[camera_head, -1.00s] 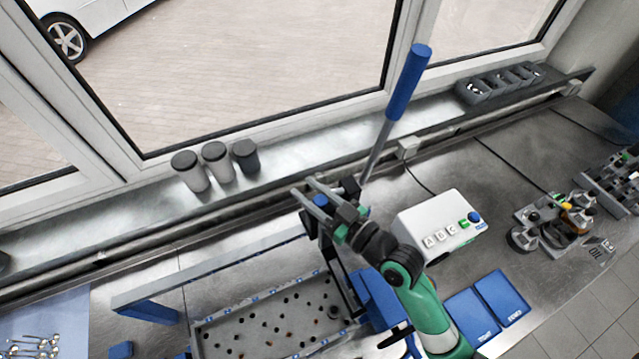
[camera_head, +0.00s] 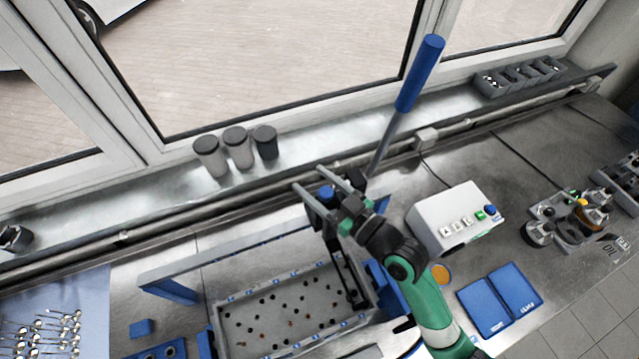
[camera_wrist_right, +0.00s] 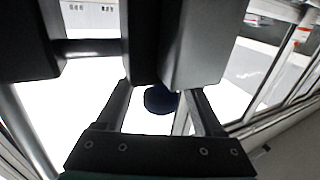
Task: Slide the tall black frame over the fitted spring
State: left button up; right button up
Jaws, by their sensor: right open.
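The tall black frame (camera_head: 347,277) stands upright at the right end of the grey cylinder head (camera_head: 285,318), which has rows of holes. A blue knob (camera_head: 327,192) sits above the frame. My right gripper (camera_head: 310,179) is open around the knob at the top, with a finger on each side. In the right wrist view the dark blue knob (camera_wrist_right: 161,99) shows between the two spread fingers, apart from them. The fitted spring cannot be made out; the frame and my arm cover that area. My left gripper is not in view.
A blue-handled lever (camera_head: 420,75) rises behind my gripper. A grey rail (camera_head: 225,252) runs behind the head. Three grey cups (camera_head: 238,148) stand on the sill. Valves lie on a blue mat at left.

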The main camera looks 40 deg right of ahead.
jog(key=s+b, duration=0.2)
jog(key=s, duration=0.9)
jog(key=shift+s+d, duration=0.2)
jog(key=shift+s, duration=0.05)
jog(key=w+a+r+n+t+y+p, duration=0.2)
jog(key=r+p, duration=0.1)
jog(key=r, duration=0.7)
jog(key=w+a+r+n+t+y+p, duration=0.1)
jog(key=w+a+r+n+y+p, duration=0.15)
jog(key=r, duration=0.75)
jog(key=w+a+r+n+t+y+p, duration=0.1)
jog(key=w+a+r+t+y+p, duration=0.1)
jog(key=r, duration=0.8)
notch_tip(320, 180, up, 27)
jog(key=s+m+t+h+p, duration=0.1)
jog(key=m+t+h+p, duration=0.3)
jog(key=p, duration=0.3)
jog(key=shift+s+d+f+m+h+p, duration=0.2)
jog(key=shift+s+m+h+p, duration=0.1)
jog(key=shift+m+h, duration=0.25)
